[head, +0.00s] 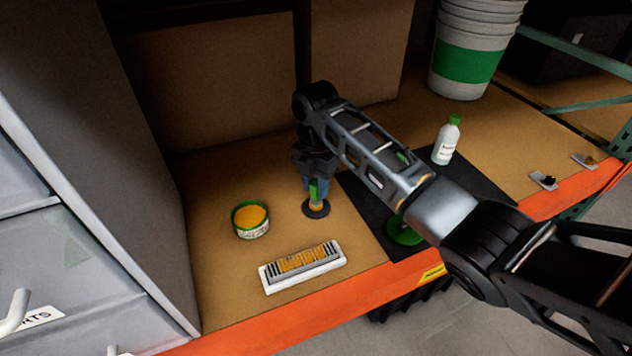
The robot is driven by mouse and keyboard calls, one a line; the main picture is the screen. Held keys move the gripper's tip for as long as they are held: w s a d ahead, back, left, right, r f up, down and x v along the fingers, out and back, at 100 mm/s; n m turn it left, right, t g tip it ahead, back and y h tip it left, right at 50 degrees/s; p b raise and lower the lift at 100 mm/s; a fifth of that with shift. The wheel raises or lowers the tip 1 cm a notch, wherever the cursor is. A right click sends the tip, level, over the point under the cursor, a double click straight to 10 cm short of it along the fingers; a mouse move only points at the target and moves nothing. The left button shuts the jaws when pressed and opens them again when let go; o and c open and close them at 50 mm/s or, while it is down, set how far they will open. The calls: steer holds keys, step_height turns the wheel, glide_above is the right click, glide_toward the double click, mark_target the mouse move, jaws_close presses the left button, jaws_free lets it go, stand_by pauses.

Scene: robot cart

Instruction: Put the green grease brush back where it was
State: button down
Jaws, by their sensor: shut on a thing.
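The green grease brush (313,188) is upright in my gripper (314,184), with its green handle between the fingers and its yellowish lower end downward. My gripper points down and is shut on it. The brush's lower end is at a dark round base (327,209) on the shelf; I cannot tell whether it touches the base or hangs just above it. A green round base (405,236) sits on the black mat, partly hidden behind my arm. A green-rimmed tub of yellow grease (250,218) stands to the left of the brush.
A white slotted tray (303,280) with orange-yellow pieces lies near the shelf's orange front edge (280,331). A white bottle with a green cap (447,143) stands on the black mat (482,178). Large boxes (205,80) and a bucket (466,60) stand behind. A grey cabinet side closes the left.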

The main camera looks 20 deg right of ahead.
steer(key=c, duration=0.8)
jaws_free()
steer(key=shift+f, duration=0.1)
step_height(320, 180, up, 12)
steer(key=shift+r, duration=0.15)
